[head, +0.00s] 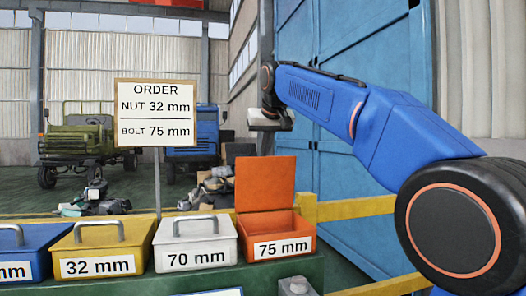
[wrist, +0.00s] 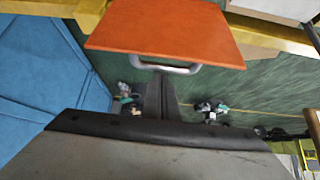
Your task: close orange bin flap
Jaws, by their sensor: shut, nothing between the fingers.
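The orange bin (head: 307,238) labelled 75 mm stands at the right end of the bin row. Its orange flap (head: 265,180) stands upright at the back, so the bin is open. In the wrist view the flap (wrist: 170,28) fills the upper middle, with its grey handle (wrist: 168,67) along the near edge. My gripper (wrist: 161,80) is shut and empty, its dark fingertips close to the handle in that picture. I cannot tell whether they touch. In the head view my wrist is above the flap, and the fingertips cannot be made out.
A white bin (head: 195,243) labelled 70 mm, a yellow bin (head: 100,250) labelled 32 mm and a blue bin (head: 22,255) stand to the left with lids down. An order sign (head: 155,112) rises behind. A yellow rail (head: 355,208) runs behind and right of the bins.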

